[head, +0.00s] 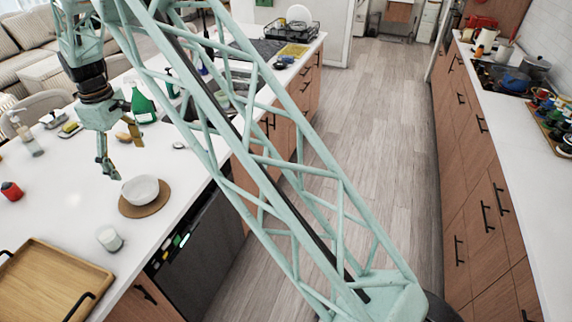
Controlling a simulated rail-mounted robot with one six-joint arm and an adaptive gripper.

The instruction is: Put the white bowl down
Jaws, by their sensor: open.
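The white bowl (141,188) sits upright on a round brown mat (134,211) on the white island counter, in the left part of the head view. My gripper (121,157) is above and a little left of the bowl, fingers pointing down and spread apart. It is open and holds nothing. The fingers look clear of the bowl, though the exact gap is hard to tell from this view.
A white cup (110,239) stands in front of the mat, and a wooden tray (50,283) lies at the front left. A red jar (11,191) is at left. A green spray bottle (142,105) stands behind my gripper. Counter left of the mat is clear.

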